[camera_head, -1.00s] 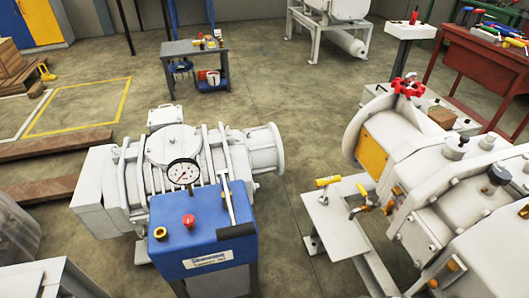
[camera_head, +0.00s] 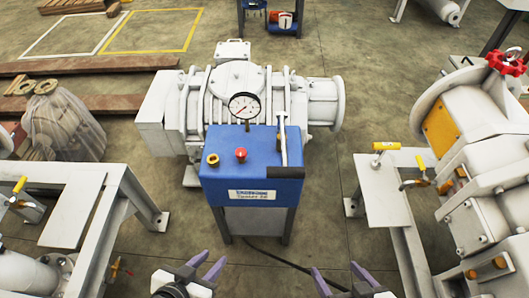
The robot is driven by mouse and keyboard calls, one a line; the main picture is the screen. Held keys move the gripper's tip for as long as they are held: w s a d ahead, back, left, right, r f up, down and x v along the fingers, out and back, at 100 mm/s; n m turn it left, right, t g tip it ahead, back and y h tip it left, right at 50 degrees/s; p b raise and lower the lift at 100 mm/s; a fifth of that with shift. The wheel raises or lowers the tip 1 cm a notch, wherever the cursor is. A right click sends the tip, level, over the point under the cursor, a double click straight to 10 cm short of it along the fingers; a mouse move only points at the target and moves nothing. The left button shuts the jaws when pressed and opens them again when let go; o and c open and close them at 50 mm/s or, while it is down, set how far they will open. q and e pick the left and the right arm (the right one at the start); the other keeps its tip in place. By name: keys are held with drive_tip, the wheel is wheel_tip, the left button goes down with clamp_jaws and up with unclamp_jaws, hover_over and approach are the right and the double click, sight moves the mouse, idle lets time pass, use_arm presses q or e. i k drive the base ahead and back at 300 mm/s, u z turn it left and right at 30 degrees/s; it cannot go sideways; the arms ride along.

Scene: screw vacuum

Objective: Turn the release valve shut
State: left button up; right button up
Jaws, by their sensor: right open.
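A blue control box (camera_head: 253,172) stands in the middle, with a red button (camera_head: 240,154), a yellow-ringed knob (camera_head: 213,160), a lever (camera_head: 282,140) and a round gauge (camera_head: 244,107). A red handwheel (camera_head: 506,63) sits on the white machine at the right. A yellow-handled valve (camera_head: 385,146) stands on the white stand. I cannot tell which of these is the release valve. My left gripper (camera_head: 206,263) is at the bottom, its purple-tipped fingers apart and empty. My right gripper (camera_head: 338,273) is at the bottom edge, open and empty. Both are apart from the box.
A white pump (camera_head: 323,101) lies behind the box. A white frame (camera_head: 115,185) stands at the left and a wrapped bundle (camera_head: 62,125) behind it. The white stand (camera_head: 378,190) is at the right. A dark cable (camera_head: 275,258) lies on the open floor before the box.

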sight(240, 153)
drive_tip(key=k, duration=0.5)
drive_tip(key=u, duration=1.45)
drive_tip(key=i, duration=0.35)
drive_tip(key=z, duration=0.25)
